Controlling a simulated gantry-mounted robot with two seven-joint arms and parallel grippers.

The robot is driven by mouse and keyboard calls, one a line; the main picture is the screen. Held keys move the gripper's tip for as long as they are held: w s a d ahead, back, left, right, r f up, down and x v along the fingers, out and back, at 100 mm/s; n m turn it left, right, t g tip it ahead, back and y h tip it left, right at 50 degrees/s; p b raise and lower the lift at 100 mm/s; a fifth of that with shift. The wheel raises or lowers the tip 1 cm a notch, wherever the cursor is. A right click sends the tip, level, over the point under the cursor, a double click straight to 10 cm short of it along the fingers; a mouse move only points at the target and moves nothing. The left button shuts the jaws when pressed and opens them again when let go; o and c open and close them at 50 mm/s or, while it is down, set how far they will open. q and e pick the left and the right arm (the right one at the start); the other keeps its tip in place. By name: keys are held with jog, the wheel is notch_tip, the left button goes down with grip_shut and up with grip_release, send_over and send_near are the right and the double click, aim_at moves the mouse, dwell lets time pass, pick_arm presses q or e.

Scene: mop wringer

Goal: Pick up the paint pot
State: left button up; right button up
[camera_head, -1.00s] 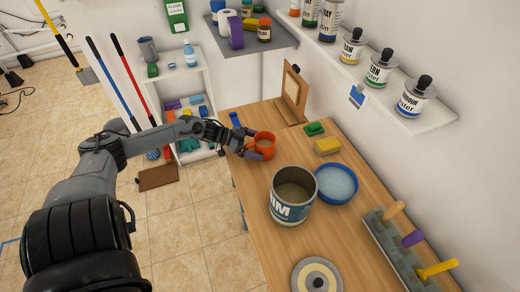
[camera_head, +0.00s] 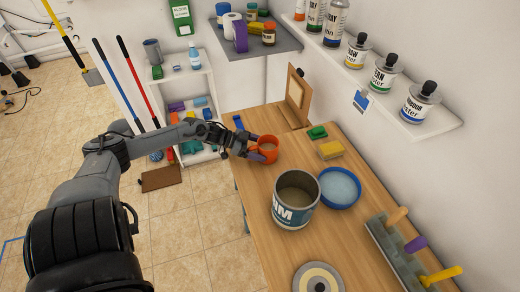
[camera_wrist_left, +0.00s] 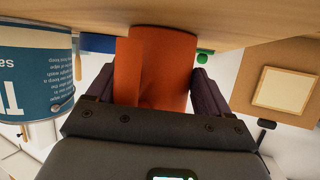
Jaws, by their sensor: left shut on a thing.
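The orange paint pot (camera_head: 266,150) stands upright near the back left edge of the wooden worktable, with something pale inside it. My left gripper (camera_head: 257,147) reaches in from the left, its purple fingers on either side of the pot, and is shut on it. In the left wrist view the orange pot (camera_wrist_left: 155,65) fills the space between the fingers, close to or on the tabletop; I cannot tell whether its base touches. My right gripper is not in view.
A large open paint tin (camera_head: 295,213) and a blue-rimmed dish (camera_head: 339,188) stand nearer on the table. Green (camera_head: 318,132) and yellow (camera_head: 331,150) sponges lie right of the pot. A small easel (camera_head: 297,97) stands behind. A tool rack (camera_head: 395,250) is at right.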

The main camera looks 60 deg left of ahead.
aim_at(260, 141)
pick_arm(q)
jog(key=shift+r, duration=0.2)
jog(key=shift+d+r+p, duration=0.1)
jog(key=shift+r+p, duration=0.55)
jog(key=shift+r, duration=1.35)
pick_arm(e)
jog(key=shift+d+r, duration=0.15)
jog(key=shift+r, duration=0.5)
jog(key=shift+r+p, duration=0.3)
pick_arm(q)
jog(key=w+d+r, duration=0.4)
jog(key=d+r, duration=0.2)
jog(key=d, duration=0.4)
jog(key=shift+d+r, duration=0.25)
jog(key=shift+d, duration=0.05)
jog(key=shift+r, duration=0.1)
